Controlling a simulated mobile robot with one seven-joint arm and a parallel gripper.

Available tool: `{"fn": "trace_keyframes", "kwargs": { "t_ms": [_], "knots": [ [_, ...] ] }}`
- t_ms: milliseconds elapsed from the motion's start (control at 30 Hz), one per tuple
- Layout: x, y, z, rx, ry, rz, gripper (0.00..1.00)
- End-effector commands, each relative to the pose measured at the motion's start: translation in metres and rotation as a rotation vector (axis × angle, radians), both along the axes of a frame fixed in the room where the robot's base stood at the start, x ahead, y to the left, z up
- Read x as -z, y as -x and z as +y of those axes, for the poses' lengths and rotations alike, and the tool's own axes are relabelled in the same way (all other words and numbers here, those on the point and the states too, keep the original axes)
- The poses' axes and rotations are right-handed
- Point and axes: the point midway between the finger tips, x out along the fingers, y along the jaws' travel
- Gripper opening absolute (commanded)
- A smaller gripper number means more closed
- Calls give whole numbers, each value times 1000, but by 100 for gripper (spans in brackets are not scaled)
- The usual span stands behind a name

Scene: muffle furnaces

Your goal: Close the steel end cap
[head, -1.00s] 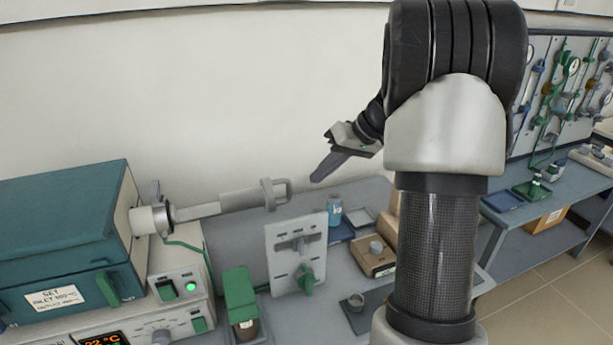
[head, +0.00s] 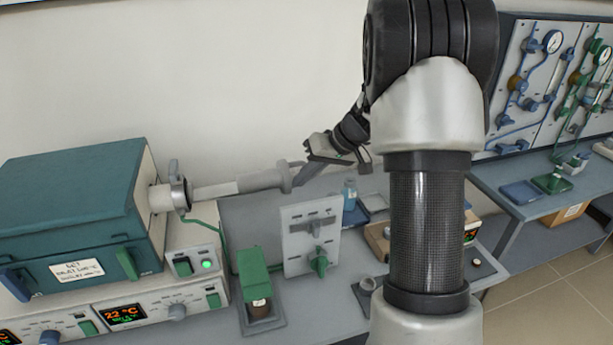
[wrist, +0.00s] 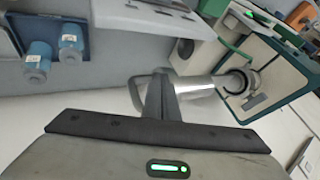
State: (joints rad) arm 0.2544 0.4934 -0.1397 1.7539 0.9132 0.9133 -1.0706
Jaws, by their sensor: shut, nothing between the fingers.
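The steel end cap (head: 265,180) is a grey cylindrical piece with a rim, standing out to the right of the furnace tube's ringed end (head: 180,192) on a flat bar. In the wrist view the end cap (wrist: 194,87) shows a loop handle on its left. My gripper (head: 299,180) is shut and empty, its tips at the cap's right end, by the handle. In the wrist view my shut fingers (wrist: 160,80) overlap the loop; I cannot tell whether they touch it. The teal furnace (head: 75,210) is at the left.
A grey panel with a green knob (head: 311,238) and a green-topped holder (head: 255,280) stand on the bench below the cap. A blue bottle (head: 350,194) stands to the right. Wall panels with gauges (head: 552,42) are at far right. The space above the cap is clear.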

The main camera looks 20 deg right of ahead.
Motion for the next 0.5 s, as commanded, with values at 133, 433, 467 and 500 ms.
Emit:
{"fn": "trace_keyframes", "kwargs": {
  "t_ms": [133,433,467,500],
  "knots": [
    [0,0,1,0,-1,0,0],
    [3,0,42,-6,-2,-2,0],
    [4,0,50,-8,-2,-2,0],
    [4,0,61,-7,-1,-3,0]
  ]
}}
